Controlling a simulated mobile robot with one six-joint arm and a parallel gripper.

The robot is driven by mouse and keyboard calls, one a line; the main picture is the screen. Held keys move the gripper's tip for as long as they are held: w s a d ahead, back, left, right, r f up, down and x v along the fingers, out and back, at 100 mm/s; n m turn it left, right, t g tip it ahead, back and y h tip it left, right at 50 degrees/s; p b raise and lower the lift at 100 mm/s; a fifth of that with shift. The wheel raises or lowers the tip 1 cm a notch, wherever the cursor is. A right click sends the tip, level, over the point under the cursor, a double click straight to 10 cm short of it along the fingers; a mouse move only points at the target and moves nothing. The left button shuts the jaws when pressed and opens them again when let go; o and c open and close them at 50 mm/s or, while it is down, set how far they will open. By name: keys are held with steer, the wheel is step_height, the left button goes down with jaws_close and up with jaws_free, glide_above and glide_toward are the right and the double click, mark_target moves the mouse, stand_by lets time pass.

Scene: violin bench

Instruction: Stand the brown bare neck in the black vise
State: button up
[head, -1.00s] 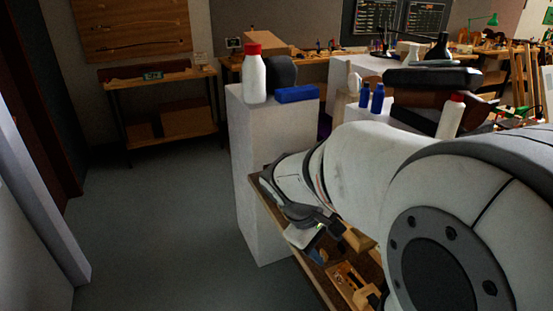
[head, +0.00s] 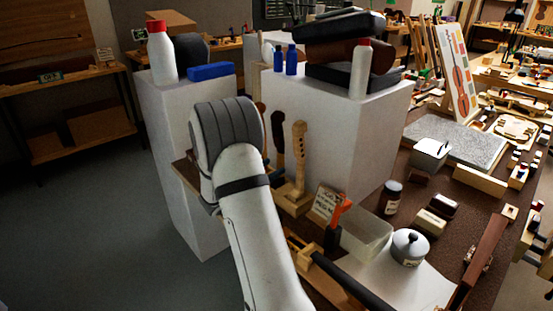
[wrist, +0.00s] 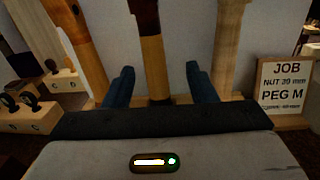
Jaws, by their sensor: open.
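Three necks stand upright in a wooden rack (head: 295,200). In the wrist view the left one is plain orange-brown (wrist: 80,40). The middle one (wrist: 152,62) is dark brown above and tan below, and the right one (wrist: 229,45) is pale wood. I cannot tell for sure which is the brown bare neck; the plain orange-brown one fits best. My gripper (wrist: 159,86) is open, its two blue-grey fingers on either side of the middle neck in the picture, with no clear contact. In the head view my arm hides the gripper. I cannot make out the black vise.
A job card (head: 326,202) stands right of the rack. An orange-handled tool (head: 338,215), a clear bin (head: 365,238) and a grey lidded pot (head: 409,247) are on the bench nearby. White blocks (head: 335,140) rise behind the rack.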

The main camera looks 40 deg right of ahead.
mark_target(278, 164)
steer(key=d, duration=0.2)
steer(key=w+d, duration=0.1)
steer(key=d, duration=0.2)
steer(key=shift+w+d+f, duration=0.3)
steer(key=shift+d, duration=0.05)
steer(key=shift+c, duration=0.4)
jaws_close()
